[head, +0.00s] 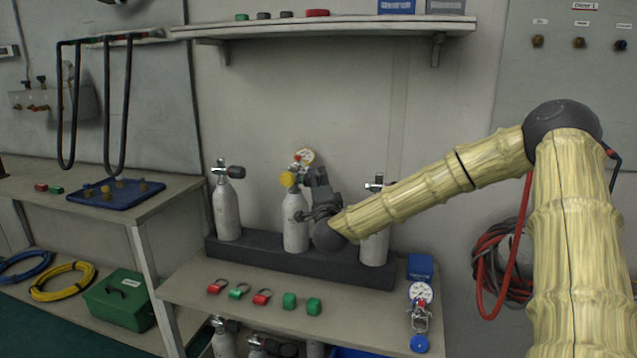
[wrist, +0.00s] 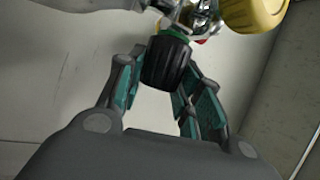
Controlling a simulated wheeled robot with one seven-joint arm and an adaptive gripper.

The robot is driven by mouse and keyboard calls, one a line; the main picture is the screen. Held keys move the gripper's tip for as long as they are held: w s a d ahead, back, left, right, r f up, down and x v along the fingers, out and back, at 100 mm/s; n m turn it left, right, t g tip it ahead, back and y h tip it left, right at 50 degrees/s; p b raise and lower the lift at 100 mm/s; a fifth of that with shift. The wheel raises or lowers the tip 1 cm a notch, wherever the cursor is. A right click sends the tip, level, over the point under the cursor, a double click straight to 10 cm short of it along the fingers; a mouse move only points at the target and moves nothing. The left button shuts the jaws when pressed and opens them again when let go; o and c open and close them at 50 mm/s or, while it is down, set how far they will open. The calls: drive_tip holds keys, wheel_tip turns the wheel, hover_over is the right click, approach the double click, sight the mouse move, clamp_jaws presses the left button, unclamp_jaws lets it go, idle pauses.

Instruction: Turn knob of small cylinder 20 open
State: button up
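Three small grey-white cylinders stand upright in a dark rack: a left one (head: 227,210), a middle one (head: 295,222) and a right one (head: 374,247), partly hidden by my arm. I cannot read a number on any of them. The middle one carries a yellow knob (head: 288,179) and a round gauge (head: 305,156). My gripper (head: 312,192) is at the right side of its valve. In the wrist view a ribbed black knob (wrist: 166,62) lies between my fingertips (wrist: 164,75), which appear to touch both its sides. The yellow knob is at the top right there.
The dark rack (head: 300,262) stands on a bench (head: 350,322) with red and green fittings (head: 262,297) and a gauge assembly (head: 420,300) in front. A shelf (head: 330,28) hangs above. A blue tray (head: 115,195) lies on the left bench; red hose (head: 490,270) hangs at right.

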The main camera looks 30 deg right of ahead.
drive_tip(key=shift+c, duration=0.7)
drive_tip(key=shift+f, duration=0.1)
drive_tip(key=shift+f+b, duration=0.15)
drive_tip(key=shift+b, duration=0.45)
